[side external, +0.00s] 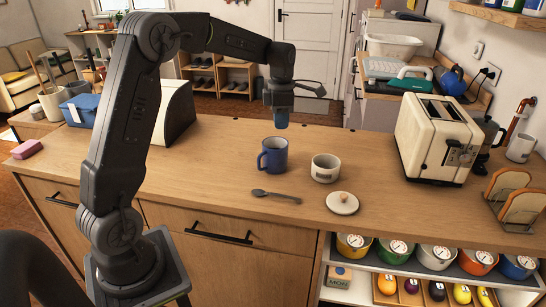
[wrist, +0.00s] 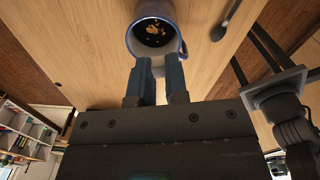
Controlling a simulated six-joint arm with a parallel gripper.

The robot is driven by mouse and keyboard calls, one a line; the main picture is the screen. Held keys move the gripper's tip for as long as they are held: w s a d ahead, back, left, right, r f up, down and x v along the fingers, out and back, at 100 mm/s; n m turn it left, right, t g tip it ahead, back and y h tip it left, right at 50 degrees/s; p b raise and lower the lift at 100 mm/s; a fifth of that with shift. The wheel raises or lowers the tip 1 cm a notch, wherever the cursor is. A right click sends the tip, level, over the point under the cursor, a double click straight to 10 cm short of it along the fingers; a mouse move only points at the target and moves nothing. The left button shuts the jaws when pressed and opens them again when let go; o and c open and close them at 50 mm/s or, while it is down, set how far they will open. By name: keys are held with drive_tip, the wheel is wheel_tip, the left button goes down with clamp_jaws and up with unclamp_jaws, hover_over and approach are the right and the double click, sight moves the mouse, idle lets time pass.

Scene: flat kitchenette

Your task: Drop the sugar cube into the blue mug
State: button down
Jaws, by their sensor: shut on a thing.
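The blue mug (side external: 273,157) stands upright on the wooden counter, its handle to the left. In the wrist view the blue mug (wrist: 133,42) shows from above, with dark liquid and light brown patches inside. My gripper (side external: 281,124) points down above the mug, its blue fingertips a little above and right of the rim in the side view. In the wrist view its fingers (wrist: 158,82) stand near the mug's rim with a narrow gap between them. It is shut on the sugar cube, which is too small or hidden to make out.
A white sugar pot (side external: 325,169) stands open right of the mug, its lid (side external: 342,203) lying in front. A spoon (side external: 276,196) lies before the mug. A cream toaster (side external: 436,140) and toast rack (side external: 511,197) are at right.

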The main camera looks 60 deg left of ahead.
drive_tip(key=shift+s+r, duration=0.25)
drive_tip(key=shift+s, duration=0.1)
drive_tip(key=shift+f, duration=2.95)
drive_tip(key=c, duration=1.1)
unclamp_jaws()
drive_tip(key=shift+o, duration=0.2)
wheel_tip(320, 180, up, 13)
drive_tip(key=shift+r, duration=0.45)
